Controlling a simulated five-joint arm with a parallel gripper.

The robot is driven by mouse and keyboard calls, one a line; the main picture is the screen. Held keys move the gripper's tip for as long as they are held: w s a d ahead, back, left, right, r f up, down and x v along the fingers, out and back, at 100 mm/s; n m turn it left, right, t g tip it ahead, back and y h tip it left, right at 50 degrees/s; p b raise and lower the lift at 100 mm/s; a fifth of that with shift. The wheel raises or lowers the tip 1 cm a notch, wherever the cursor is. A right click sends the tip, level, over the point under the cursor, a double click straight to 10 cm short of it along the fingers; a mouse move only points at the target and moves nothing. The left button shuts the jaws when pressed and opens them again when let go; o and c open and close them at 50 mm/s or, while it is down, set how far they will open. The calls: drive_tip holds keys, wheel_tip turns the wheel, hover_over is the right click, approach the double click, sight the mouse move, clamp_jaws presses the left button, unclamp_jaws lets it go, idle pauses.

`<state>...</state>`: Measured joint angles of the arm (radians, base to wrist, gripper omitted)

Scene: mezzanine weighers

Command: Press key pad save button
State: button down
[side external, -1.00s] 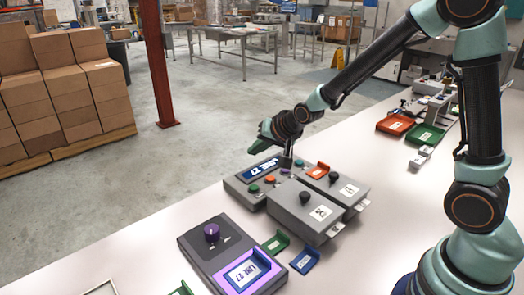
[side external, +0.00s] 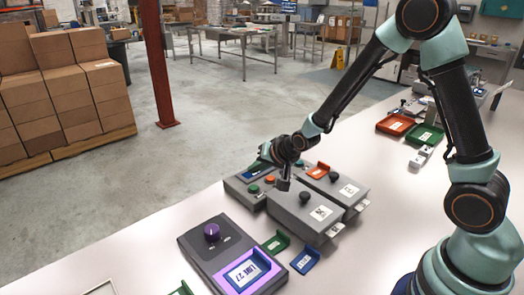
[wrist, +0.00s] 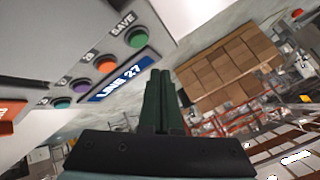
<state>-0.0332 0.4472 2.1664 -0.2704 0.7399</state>
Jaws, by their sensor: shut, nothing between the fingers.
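The grey key pad (side external: 238,196) lies on the bench in the side external view. Its green button (side external: 254,189) and orange button (side external: 269,180) show there, and my wrist covers part of its display. In the wrist view the green button (wrist: 137,37) has the label SAVE beside it, with the orange button (wrist: 106,63) next to it. The blue LINE 27 display (wrist: 118,82) runs alongside. My gripper (side external: 283,185) is shut and empty, over the pad's right side. In the wrist view its fingertips (wrist: 160,73) are below and right of the save button, apart from it.
Two grey boxes with black knobs (side external: 304,196) (side external: 333,176) stand close to the pad's right. A purple-knob unit (side external: 212,232) sits nearer the camera, with a green tray (side external: 276,242) and blue tray (side external: 305,261) beside it. Open bench lies to the right.

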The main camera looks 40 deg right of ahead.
sight(256, 189)
drive_tip(key=shift+f, duration=1.6)
drive_tip(key=shift+f, duration=0.1)
idle(0.8)
drive_tip(key=shift+f, duration=0.3)
drive_tip(key=shift+f, duration=0.45)
idle(0.7)
drive_tip(key=shift+r, duration=0.85)
drive_tip(key=shift+r, duration=2.55)
